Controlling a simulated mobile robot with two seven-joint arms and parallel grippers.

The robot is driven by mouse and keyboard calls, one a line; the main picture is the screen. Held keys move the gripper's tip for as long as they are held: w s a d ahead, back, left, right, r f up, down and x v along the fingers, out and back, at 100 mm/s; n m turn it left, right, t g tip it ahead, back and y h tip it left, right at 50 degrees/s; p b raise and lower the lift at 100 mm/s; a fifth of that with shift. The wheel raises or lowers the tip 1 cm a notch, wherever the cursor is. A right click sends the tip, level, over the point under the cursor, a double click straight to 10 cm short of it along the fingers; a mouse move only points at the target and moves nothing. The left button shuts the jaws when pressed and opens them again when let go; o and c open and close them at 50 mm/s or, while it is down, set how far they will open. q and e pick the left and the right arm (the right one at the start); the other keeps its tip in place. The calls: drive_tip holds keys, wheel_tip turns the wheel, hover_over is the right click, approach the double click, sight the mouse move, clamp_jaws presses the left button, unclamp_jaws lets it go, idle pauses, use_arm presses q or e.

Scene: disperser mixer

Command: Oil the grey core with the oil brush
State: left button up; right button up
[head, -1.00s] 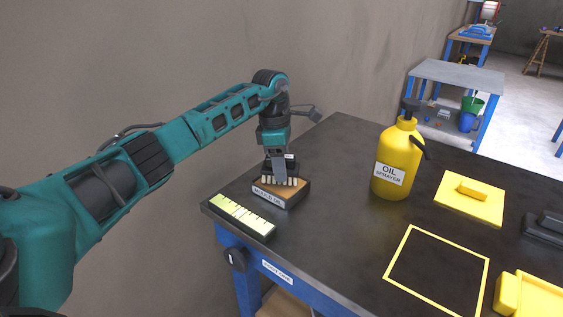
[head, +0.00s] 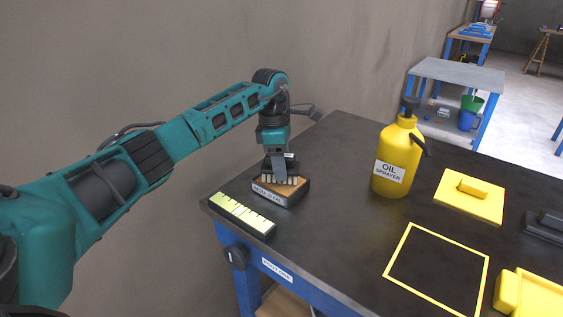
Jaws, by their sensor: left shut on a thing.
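I cannot make out a grey core for certain. My right gripper is not in view.
A pale yellow-green marked block (head: 242,214) lies at the table's left corner. A yellow oil sprayer (head: 398,160) stands right of the tray. A yellow plate with a handle (head: 470,197) and a yellow-outlined square (head: 437,270) lie further right. Bare table lies between.

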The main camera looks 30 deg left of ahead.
use_arm(q)
drive_tip(key=shift+f, duration=0.3)
idle(0.9)
drive_tip(key=shift+f, duration=0.15)
idle(0.4)
drive_tip(key=shift+r+p, duration=2.85)
drive_tip(key=shift+r, duration=0.8)
drive_tip(key=shift+d, duration=0.1)
